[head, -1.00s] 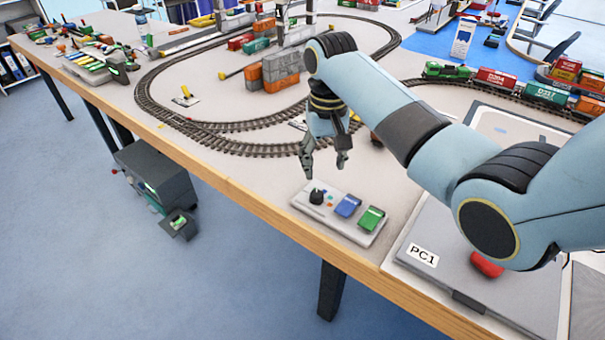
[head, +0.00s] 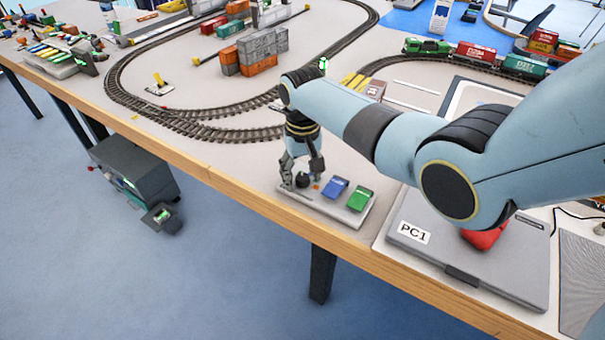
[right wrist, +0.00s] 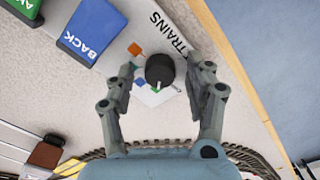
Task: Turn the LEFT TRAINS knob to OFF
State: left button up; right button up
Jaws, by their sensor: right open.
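A light panel (head: 352,215) lies at the table's front edge and carries a black round knob (head: 302,181), a blue switch (head: 336,187) and a green switch (head: 358,199). In the right wrist view the knob (right wrist: 160,69) shows from above, with a white pointer mark on the side toward my gripper and the word TRAINS beside it. My right gripper (head: 301,174) is open above the panel. In the wrist view its fingers (right wrist: 168,69) stand on either side of the knob, with a gap visible on the right side. My left gripper is not in view.
A grey laptop marked PC1 (head: 468,262) lies right of the panel, with a red object (head: 484,237) on it. Train tracks (head: 215,133) and stacked containers (head: 262,55) stand behind. The wooden table edge (head: 225,187) runs close in front of the panel.

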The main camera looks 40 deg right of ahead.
jog(key=c, duration=0.5)
grip_shut()
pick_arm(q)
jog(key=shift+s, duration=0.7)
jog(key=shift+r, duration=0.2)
pick_arm(e)
jog(key=shift+r+n, duration=0.1)
jog(key=shift+n, duration=0.2)
jog(key=n+p, duration=0.2)
jog(key=shift+n, duration=0.3)
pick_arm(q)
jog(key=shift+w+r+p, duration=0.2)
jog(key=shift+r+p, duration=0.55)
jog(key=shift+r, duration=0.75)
pick_arm(e)
jog(key=shift+n, duration=2.2)
